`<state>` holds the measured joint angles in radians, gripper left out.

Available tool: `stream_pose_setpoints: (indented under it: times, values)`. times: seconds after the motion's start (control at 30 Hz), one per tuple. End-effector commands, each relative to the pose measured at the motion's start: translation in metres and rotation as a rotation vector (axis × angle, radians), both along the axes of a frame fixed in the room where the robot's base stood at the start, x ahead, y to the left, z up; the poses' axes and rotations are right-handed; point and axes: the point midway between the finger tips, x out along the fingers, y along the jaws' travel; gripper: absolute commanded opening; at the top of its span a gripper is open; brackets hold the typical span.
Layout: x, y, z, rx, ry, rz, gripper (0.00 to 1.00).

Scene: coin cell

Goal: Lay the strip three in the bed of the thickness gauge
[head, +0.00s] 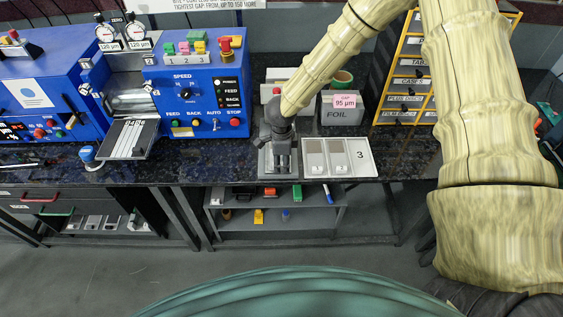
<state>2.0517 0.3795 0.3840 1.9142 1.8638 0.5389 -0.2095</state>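A white tray (362,170) marked "3" lies on the dark counter, right of my gripper. Two pale, flat strip-like pieces, a left one (315,155) and a right one (340,155), lie side by side in it; I cannot tell which is strip three. My gripper (281,160) points down just left of the tray, over a small grey block-like item (264,163) that it partly hides. Its fingers are too small and dark to show whether they are open or hold anything. A pale device with a red part (275,90) stands behind my arm, partly hidden; I cannot tell whether it is the thickness gauge.
A blue machine (200,100) with buttons, dials and a sloping outfeed plate (129,138) stands at the left. A grey box (342,112) marked "FOIL" with a pink 95 µm tag is behind the tray. A yellow rack (405,75) stands at the back right. A shelf (275,215) is below the counter.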

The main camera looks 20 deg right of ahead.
Motion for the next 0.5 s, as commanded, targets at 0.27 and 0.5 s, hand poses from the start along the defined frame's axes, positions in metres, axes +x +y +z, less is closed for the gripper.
stream_pose_setpoints:
  times: [0.27, 0.5]
  values:
    - [0.001, 0.000, 0.035, 0.002, -0.004, -0.001, 0.37]
    - [0.001, 0.000, 0.077, 0.002, -0.004, 0.000, 0.37]
